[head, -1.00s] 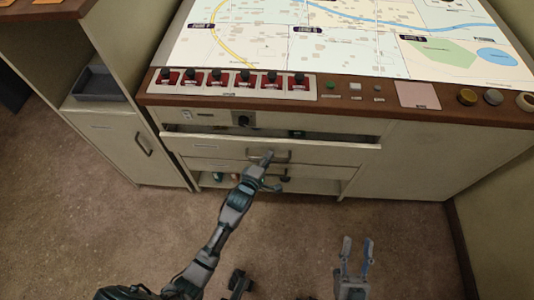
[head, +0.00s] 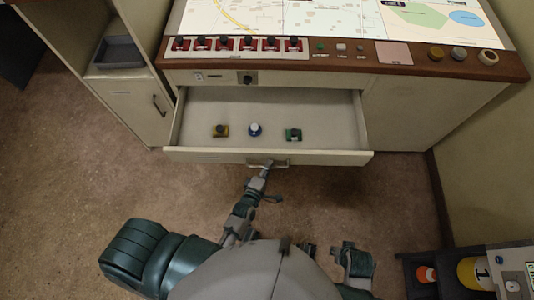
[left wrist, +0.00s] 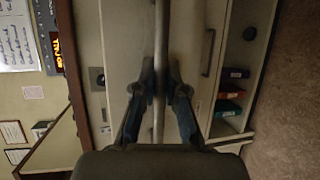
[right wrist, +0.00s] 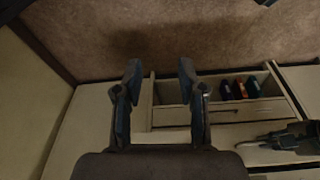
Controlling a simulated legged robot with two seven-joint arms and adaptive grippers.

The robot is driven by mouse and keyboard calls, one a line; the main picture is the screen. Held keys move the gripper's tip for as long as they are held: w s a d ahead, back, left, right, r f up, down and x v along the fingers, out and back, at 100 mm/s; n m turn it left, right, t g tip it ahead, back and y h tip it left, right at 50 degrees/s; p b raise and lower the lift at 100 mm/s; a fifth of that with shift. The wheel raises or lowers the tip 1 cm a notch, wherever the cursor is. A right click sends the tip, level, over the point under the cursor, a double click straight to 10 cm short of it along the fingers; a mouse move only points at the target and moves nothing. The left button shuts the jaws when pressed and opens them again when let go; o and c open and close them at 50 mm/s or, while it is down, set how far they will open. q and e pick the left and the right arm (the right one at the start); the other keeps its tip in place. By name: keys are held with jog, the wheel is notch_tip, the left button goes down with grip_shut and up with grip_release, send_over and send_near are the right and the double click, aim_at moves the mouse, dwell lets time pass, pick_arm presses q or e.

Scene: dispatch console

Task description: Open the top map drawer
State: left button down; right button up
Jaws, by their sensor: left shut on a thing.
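The top map drawer (head: 183,157) is pulled well out below the console. My left gripper (head: 268,164) is at the handle (head: 282,163) on the drawer front. In the left wrist view my left gripper (left wrist: 161,82) has its fingers closed on both sides of the handle bar (left wrist: 161,40). My right gripper (right wrist: 160,75) is open and empty, low in front of the cabinet, apart from the drawer.
The wooden console edge (head: 400,62) carries red switches (head: 225,43) and knobs above the drawer. A side cabinet with a grey tray (head: 118,53) stands at left. A dark shelf (head: 420,262) with a yellow cylinder (head: 475,273) is at lower right. Carpet lies clear at left.

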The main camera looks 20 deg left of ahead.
pick_arm(q)
jog(key=shift+s+d+f+p, duration=0.15)
jog(key=shift+s+d+p, duration=0.1)
jog(key=shift+s, duration=0.6)
jog(key=shift+s+d+f+p, duration=0.1)
jog(key=shift+s+d, duration=0.15)
jog(key=shift+s, duration=0.55)
pick_arm(e)
jog(key=shift+x, duration=1.9)
jog(key=shift+a, duration=0.1)
pick_arm(q)
jog(key=c, duration=1.2)
grip_release()
jog(key=shift+w, duration=0.1)
jog(key=shift+r, duration=0.15)
jog(key=v, duration=1.2)
